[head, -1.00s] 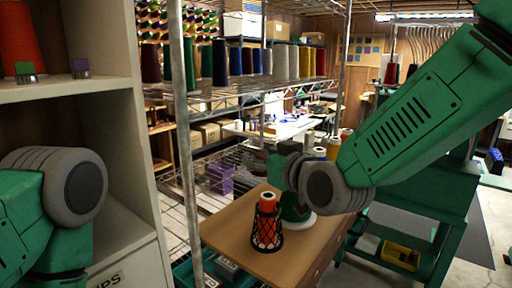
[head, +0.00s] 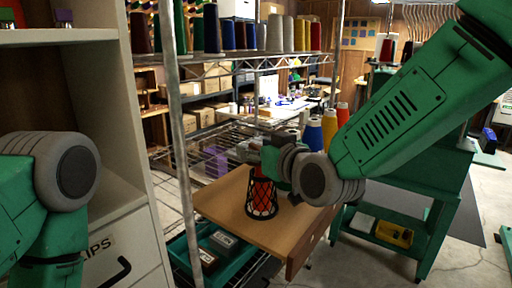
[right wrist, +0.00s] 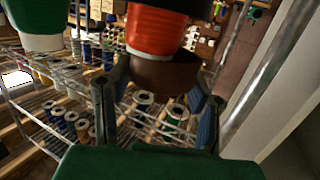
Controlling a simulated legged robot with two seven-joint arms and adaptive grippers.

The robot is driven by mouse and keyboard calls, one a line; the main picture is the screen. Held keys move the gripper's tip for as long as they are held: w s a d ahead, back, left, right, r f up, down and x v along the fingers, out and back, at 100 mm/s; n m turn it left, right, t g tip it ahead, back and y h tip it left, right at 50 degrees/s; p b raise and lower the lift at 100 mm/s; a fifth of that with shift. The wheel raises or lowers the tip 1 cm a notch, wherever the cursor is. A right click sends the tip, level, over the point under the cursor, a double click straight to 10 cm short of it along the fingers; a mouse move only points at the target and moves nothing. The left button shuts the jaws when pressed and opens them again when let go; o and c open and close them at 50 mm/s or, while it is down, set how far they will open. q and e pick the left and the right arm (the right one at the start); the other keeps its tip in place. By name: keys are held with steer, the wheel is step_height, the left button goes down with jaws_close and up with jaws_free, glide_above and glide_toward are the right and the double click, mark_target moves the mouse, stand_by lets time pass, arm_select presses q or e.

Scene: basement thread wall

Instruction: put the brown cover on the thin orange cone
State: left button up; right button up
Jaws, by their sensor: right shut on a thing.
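In the right wrist view my right gripper (right wrist: 160,100) is shut on the brown cover (right wrist: 165,76), a short dark-brown piece between the fingers. The orange cone (right wrist: 155,32) shows directly beyond the cover, in line with it. I cannot tell whether they touch. The cover is hidden in the head view. My left gripper is out of view.
A wire rack with a metal post (head: 176,130) stands left of the tabletop (head: 223,200). A green-and-white spool (right wrist: 35,22) shows in the right wrist view. Several spools stand on the upper shelf. A teal tray (head: 215,258) sits below the tabletop. The tabletop's front is clear.

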steer(key=shift+d+f, duration=0.4)
steer(key=shift+c, duration=0.2)
steer(key=shift+w+d+f, duration=0.1)
steer(key=shift+d, duration=0.5)
steer(key=shift+c, duration=0.8)
steer(key=shift+a, duration=0.4)
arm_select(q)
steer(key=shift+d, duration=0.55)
arm_select(e)
steer(key=shift+d, duration=0.55)
steer(key=o, duration=1.1)
steer(key=shift+a, duration=0.2)
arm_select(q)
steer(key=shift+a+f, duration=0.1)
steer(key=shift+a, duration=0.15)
arm_select(e)
steer(key=shift+a, duration=0.15)
